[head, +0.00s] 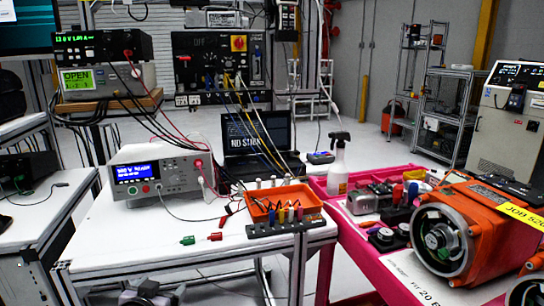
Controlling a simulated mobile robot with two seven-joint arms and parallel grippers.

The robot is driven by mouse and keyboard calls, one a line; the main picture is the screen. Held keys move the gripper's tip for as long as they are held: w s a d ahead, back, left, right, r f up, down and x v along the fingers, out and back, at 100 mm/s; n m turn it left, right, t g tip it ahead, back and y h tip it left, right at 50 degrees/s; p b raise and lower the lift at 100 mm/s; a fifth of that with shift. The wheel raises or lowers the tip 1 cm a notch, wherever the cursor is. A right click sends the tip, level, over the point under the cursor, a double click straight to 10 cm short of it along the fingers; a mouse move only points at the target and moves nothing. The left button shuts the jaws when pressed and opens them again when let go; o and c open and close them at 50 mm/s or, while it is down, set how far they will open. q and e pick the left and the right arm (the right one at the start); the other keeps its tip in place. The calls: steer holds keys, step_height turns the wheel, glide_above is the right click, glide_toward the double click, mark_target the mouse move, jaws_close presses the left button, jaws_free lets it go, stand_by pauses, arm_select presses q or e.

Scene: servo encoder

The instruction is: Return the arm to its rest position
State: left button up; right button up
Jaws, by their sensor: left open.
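My left gripper (148,291) shows only in part at the bottom edge of the head view, left of the middle. It is low, in front of and below the white bench (110,250). It is open, and I see nothing held in it. The rest of my left arm is cut off by the frame. My right gripper is not in the view. An orange servo motor (490,215) with its round encoder end (440,240) facing me lies on the pink cart (345,225) at the right.
The bench carries a power meter (160,172), an orange tray (283,203), a black terminal strip (285,228), a laptop (258,140), and loose red and green clips (189,240). Cables hang from the black panel (215,62). A spray bottle (338,165) stands on the cart. The bench's front left surface is mostly clear.

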arm_select(q)
steer(key=s+d+f+h, duration=0.1)
steer(key=s+f, duration=0.3)
steer(key=s, duration=0.5)
steer(key=s+d+f+g+p, duration=0.1)
steer(key=s+f, duration=0.4)
steer(key=s, duration=0.5)
steer(key=s+d+f+g+h, duration=0.1)
steer(key=s+d+f, duration=0.2)
steer(key=s, duration=0.6)
step_height(320, 180, down, 2)
steer(key=shift+s+m+h+p, duration=0.2)
steer(key=shift+m+h+p, duration=0.1)
steer(key=shift+m+p, duration=0.1)
